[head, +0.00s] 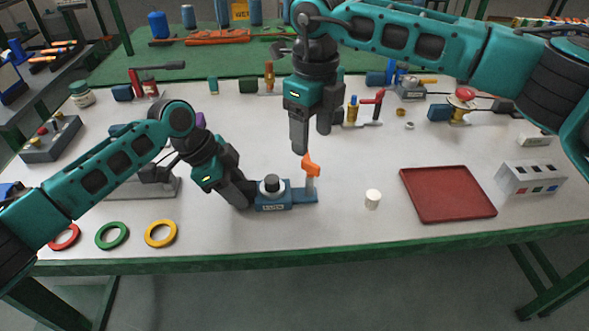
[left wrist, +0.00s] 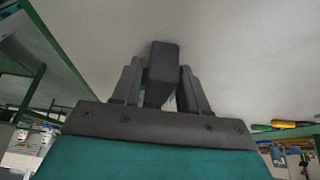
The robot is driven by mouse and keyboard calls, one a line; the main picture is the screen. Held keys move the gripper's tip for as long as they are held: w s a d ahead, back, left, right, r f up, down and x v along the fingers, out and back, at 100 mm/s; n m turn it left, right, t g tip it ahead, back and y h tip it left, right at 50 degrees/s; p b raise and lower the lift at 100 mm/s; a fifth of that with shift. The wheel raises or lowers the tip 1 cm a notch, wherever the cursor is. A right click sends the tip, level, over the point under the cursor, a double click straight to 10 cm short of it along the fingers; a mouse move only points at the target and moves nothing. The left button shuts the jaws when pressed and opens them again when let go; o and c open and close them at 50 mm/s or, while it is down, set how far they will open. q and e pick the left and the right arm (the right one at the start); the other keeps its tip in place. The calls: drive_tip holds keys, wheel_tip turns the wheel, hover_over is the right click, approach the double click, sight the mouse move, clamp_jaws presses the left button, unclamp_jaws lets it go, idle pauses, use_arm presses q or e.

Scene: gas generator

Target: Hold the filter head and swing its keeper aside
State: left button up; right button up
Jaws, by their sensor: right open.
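The filter head is a small blue block (head: 273,203) with a black round knob on top, lying flat on the table at front centre. An orange-tipped upright lever, seemingly the keeper (head: 311,168), stands at its right end. My left gripper (head: 247,197) is low at the block's left end. In the left wrist view its fingers flank a dark block (left wrist: 164,62), seemingly part of the filter head, and look closed on it. My right gripper (head: 311,140) is open, pointing down with its fingertips just above the orange tip. It appears empty.
A white cap (head: 373,199) and a red tray (head: 448,194) are to the right. Red, green and yellow rings (head: 161,233) lie at the front left. A grey plate (head: 145,188) is behind my left arm. Several tools and fittings stand along the back.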

use_arm(q)
drive_tip(key=o, duration=0.3)
drive_tip(key=shift+o, duration=0.2)
drive_tip(key=v, duration=1.2)
